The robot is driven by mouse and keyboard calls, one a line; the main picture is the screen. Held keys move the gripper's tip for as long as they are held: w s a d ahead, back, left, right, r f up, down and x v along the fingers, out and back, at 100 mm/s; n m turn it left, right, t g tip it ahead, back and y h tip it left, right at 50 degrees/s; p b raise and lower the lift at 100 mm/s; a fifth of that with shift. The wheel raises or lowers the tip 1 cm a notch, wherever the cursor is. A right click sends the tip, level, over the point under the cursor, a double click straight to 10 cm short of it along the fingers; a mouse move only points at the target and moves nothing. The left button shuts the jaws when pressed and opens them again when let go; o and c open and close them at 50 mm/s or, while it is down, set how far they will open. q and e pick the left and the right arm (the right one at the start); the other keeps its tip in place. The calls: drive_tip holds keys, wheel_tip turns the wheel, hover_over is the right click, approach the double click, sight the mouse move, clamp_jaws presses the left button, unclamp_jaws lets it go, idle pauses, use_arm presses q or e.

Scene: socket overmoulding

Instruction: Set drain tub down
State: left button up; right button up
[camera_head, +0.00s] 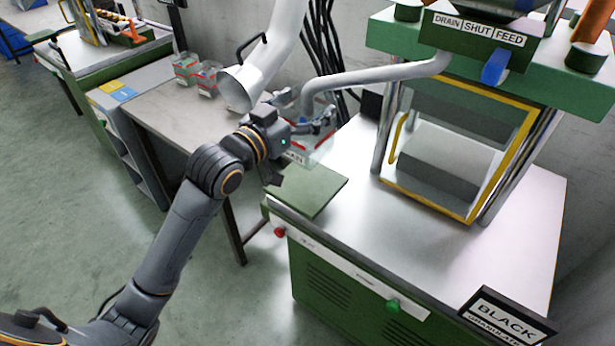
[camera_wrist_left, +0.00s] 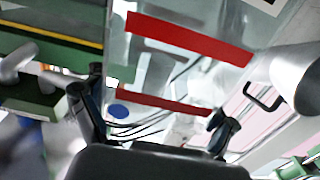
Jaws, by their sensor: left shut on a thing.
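The drain tub (camera_head: 318,152) is a clear box with a red band and a partly readable label, in the head view at the machine table's back left corner. My left gripper (camera_head: 312,124) is shut on it at its upper part. In the left wrist view the tub (camera_wrist_left: 190,38) fills the upper middle with red bands, between the two dark fingers of my left gripper (camera_wrist_left: 157,122). The tub is beside the green pad (camera_head: 312,190), near the grey drain pipe (camera_head: 375,76). I cannot tell whether its base touches anything. My right gripper is not in view.
A wide white duct (camera_head: 262,70) with a black handle hangs close behind my gripper. The machine's yellow-framed guard (camera_head: 455,150) stands to the right. Two clear tubs (camera_head: 207,78) sit on the grey table (camera_head: 160,105).

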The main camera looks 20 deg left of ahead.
sight(306, 144)
use_arm(q)
wheel_tip(306, 144, down, 6)
drive_tip(key=shift+r, duration=0.25)
drive_tip(key=shift+d+f, duration=0.1)
drive_tip(key=shift+f, duration=1.85)
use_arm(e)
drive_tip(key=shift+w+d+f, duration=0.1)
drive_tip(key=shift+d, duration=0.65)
use_arm(q)
drive_tip(key=shift+f, duration=0.1)
drive_tip(key=o, duration=1.3)
drive_tip(key=shift+o, duration=0.2)
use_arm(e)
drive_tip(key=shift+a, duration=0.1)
use_arm(q)
drive_tip(key=b+v, duration=0.1)
drive_tip(key=v, duration=1.1)
drive_tip(key=shift+b, duration=0.4)
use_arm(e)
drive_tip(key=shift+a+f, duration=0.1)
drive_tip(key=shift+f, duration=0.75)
